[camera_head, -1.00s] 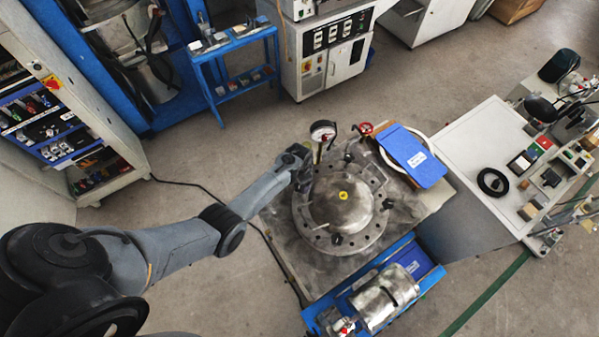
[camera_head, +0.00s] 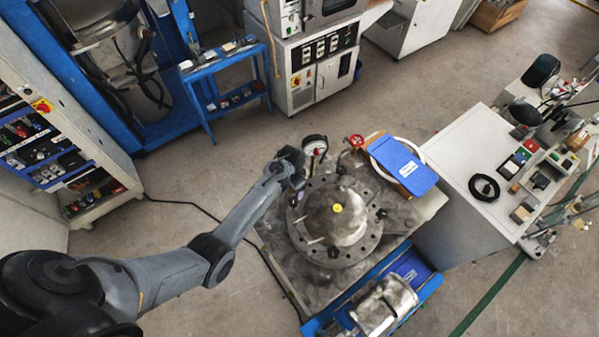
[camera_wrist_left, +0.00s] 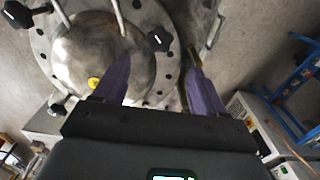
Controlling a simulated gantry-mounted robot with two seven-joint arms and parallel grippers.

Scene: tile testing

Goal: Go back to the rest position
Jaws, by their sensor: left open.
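My left gripper (camera_wrist_left: 158,75) is open in the left wrist view, its two purple fingers apart with nothing held between them. In the head view my left arm comes in from the left and its wrist end (camera_head: 288,165) is at the upper left of the metal dome vessel (camera_head: 325,218). The vessel has a bolted flange and a yellow mark on top. It also fills the upper left of the left wrist view (camera_wrist_left: 70,60). The pressure gauge (camera_head: 315,146) stands just right of the wrist end. The fingertips are hidden in the head view. My right gripper is not in view.
A red valve handle (camera_head: 356,140) and a blue box lid (camera_head: 404,165) are behind the vessel. A blue-framed pump unit (camera_head: 384,304) is in front. A white table (camera_head: 476,150) stands right, a blue cart (camera_head: 222,62) behind. The floor left of the vessel holds a cable (camera_head: 178,204).

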